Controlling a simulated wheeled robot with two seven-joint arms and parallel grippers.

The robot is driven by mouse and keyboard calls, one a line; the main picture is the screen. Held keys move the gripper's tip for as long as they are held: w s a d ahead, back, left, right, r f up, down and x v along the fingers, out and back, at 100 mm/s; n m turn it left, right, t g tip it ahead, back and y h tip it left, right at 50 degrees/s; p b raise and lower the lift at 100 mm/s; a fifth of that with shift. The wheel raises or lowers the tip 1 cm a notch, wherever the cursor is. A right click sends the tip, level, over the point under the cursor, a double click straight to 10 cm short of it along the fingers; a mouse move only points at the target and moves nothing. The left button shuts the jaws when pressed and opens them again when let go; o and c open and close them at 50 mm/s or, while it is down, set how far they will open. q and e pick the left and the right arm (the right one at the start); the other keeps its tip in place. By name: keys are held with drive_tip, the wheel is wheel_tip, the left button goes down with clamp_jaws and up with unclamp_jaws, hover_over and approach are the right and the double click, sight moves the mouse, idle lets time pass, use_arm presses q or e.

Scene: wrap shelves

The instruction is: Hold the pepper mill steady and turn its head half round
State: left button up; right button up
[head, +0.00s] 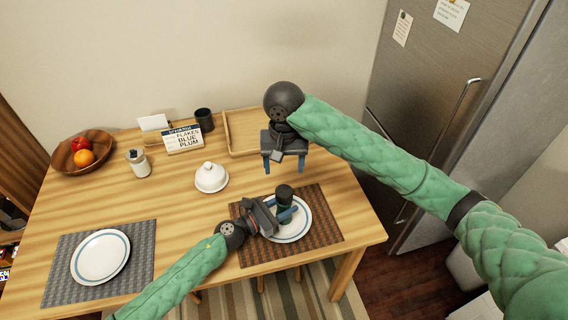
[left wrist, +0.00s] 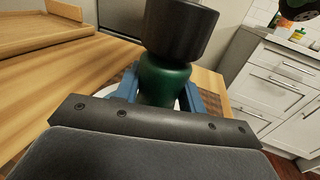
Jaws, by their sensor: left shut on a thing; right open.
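The pepper mill has a dark head (head: 284,192) and a green body, and it stands upright over the white plate (head: 300,234) on the brown mat. In the left wrist view the green body (left wrist: 165,82) sits between the blue fingers and the black head (left wrist: 180,28) is above them. My left gripper (head: 285,211) is shut on the mill's body from the left. My right gripper (head: 283,168) is open and empty, fingers pointing down, behind and above the mill. The mill's base is partly hidden by the left gripper.
A white domed dish (head: 211,178) stands left of the mill. A wooden tray (head: 243,134), a dark cup (head: 204,119) and a sign (head: 183,140) are at the back. A fruit bowl (head: 66,160), a shaker (head: 138,163) and another plate (head: 100,257) are to the left.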

idle(0.4)
use_arm(q)
drive_tip(key=o, duration=1.2)
drive_tip(key=v, duration=1.2)
